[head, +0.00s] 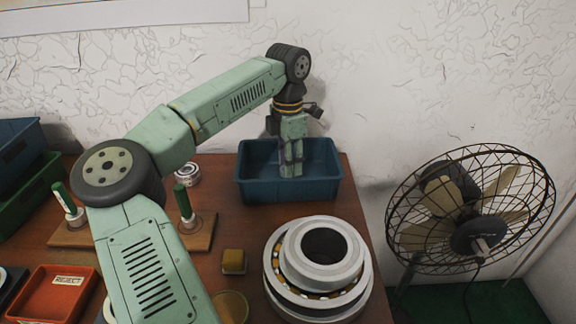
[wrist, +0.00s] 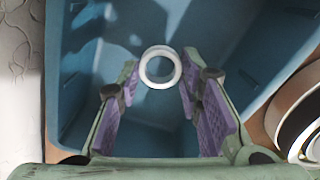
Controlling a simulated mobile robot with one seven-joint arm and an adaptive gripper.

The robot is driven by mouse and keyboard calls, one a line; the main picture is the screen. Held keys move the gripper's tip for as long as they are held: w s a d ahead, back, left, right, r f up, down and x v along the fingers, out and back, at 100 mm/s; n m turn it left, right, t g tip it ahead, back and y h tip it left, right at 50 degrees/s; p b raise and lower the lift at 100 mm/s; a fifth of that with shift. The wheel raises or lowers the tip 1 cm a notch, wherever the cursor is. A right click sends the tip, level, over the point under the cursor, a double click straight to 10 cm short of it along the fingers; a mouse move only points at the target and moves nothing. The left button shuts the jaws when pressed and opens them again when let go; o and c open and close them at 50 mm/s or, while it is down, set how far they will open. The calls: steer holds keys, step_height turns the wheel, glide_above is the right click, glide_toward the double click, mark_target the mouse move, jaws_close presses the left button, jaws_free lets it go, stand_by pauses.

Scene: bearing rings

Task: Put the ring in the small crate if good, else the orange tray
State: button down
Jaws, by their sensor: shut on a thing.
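My gripper (head: 291,170) points down inside the small blue crate (head: 262,188) at the back of the table. In the wrist view, the purple-padded fingers of my gripper (wrist: 159,80) are shut on a small pale ring (wrist: 142,68), which shows between the fingertips above the crate floor (wrist: 150,142). In the head view, the fingers and the crate wall hide the ring. The orange tray (head: 48,305), with a REJECT label, lies at the front left. No other ring shows inside the crate.
A large bearing (head: 355,295) stands at the front right, beside a small yellow-brown block (head: 233,261). Two green-handled gauges (head: 60,197) (head: 183,202) stand on wooden bases. Blue and green bins (head: 35,195) are at the left. A caged fan (head: 470,215) stands right of the table.

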steer(key=shift+f, duration=0.85)
steer(key=shift+f, duration=0.1)
steer(key=c, duration=1.1)
jaws_free()
step_height(320, 180, up, 12)
steer(key=shift+r+b, duration=0.15)
steer(key=shift+b, duration=0.3)
